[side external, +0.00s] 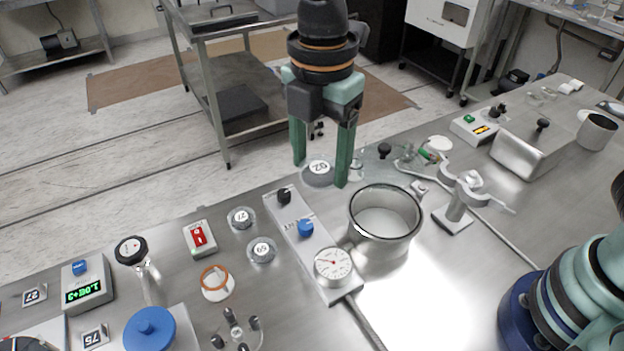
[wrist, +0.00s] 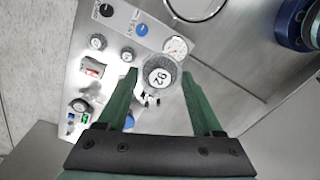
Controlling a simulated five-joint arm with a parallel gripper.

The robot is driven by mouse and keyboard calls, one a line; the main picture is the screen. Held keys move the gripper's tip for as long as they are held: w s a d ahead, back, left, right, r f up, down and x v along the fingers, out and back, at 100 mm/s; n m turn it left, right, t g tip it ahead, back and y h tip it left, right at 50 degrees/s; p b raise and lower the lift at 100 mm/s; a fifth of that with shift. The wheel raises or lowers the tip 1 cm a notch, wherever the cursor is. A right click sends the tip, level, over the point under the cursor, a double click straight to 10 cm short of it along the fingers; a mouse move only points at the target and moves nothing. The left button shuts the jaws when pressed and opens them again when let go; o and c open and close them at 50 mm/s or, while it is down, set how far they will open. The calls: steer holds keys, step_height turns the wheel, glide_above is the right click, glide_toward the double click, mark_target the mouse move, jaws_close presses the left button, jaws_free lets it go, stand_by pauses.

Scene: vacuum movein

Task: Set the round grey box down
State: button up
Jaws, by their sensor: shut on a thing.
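The round grey box (side external: 317,174) has a white number label on its lid. My gripper (side external: 321,171) points down with its two green fingers on either side of the box and is shut on it. In the wrist view the box (wrist: 158,85) sits between the fingertips (wrist: 160,74) with its label facing the camera. It looks much larger there than the other round boxes, so it seems held above the bench. In the side view it appears near the bench's far edge; its exact height is hard to tell.
Two similar labelled round boxes (side external: 241,218) (side external: 262,250) lie left of the gauge panel (side external: 308,245). An open metal pot (side external: 384,222) stands right of the panel, with a clamp stand (side external: 457,205) beside it. A red-switch box (side external: 200,238) stands farther left. Bare bench shows in front of the pot.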

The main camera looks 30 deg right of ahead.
glide_above(380, 230)
step_height(380, 230, down, 20)
steer(key=shift+r, duration=0.1)
stand_by(0.4)
steer(key=o, duration=1.3)
